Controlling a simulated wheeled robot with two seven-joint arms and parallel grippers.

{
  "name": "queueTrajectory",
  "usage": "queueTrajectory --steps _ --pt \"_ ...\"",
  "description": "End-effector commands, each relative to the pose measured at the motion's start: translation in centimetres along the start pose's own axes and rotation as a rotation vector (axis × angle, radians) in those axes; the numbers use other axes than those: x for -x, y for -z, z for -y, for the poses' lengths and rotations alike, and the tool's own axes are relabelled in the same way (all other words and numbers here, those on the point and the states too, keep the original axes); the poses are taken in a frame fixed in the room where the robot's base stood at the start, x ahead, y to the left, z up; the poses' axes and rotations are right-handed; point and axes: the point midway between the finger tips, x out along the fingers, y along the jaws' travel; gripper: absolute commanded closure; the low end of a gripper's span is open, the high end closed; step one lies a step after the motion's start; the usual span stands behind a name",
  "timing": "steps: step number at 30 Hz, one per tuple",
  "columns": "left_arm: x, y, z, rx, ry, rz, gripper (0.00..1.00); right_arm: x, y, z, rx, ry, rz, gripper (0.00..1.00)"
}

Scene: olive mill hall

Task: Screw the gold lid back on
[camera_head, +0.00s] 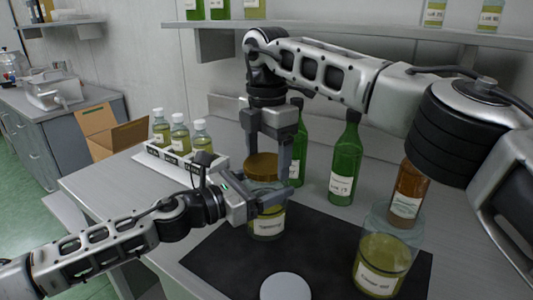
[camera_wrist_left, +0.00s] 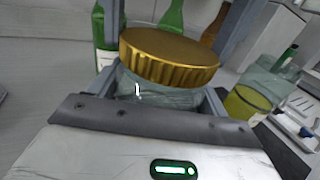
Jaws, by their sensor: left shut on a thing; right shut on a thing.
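The gold lid (camera_head: 262,165) is at the mouth of a glass jar (camera_head: 268,224) with yellow-green contents and a white label. My right gripper (camera_head: 270,172) points down from above and is shut on the lid, one finger on each side. My left gripper (camera_head: 268,203) comes in from the left and is shut around the upper part of the jar. The jar stands upright on the dark mat (camera_head: 215,250). In the left wrist view the ridged lid (camera_wrist_left: 170,58) sits over the clear jar glass (camera_wrist_left: 150,92). I cannot tell whether its thread is engaged.
An open jar (camera_head: 381,262) with yellow-green contents stands at the mat's right. A white disc (camera_head: 286,287) lies at the front. Green bottles (camera_head: 345,165) and a brown bottle (camera_head: 408,195) stand behind. A white rack (camera_head: 165,160) with several small bottles is at the left.

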Motion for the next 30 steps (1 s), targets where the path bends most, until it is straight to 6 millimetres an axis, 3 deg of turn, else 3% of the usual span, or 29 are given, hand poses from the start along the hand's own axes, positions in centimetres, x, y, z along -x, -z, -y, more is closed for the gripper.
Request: queueTrajectory --steps 9,15,19,27,28,30 --pt "0.01 0.09 0.00 0.000 0.000 -0.002 0.87 0.06 0.02 0.19 -0.795 -0.003 -0.001 0.44" --pt "0.02 0.09 0.01 -0.001 0.000 -0.002 0.87 0.03 0.09 0.24 -1.153 -0.004 0.000 0.44" --pt "0.02 0.10 0.01 -0.001 0.000 -0.002 0.87 0.02 0.11 0.25 -1.243 -0.004 -0.001 0.45" --pt "0.02 0.09 0.01 -0.002 0.000 -0.002 0.87 0.05 0.08 0.24 -1.252 -0.005 -0.001 0.45" --pt "0.02 0.09 0.01 -0.002 0.000 -0.002 0.87 0.05 0.08 0.24 -1.252 -0.005 -0.001 0.20" --pt "0.02 0.10 0.02 -0.001 0.000 -0.002 0.87 0.04 0.08 0.24 -1.252 -0.005 -0.001 0.01"
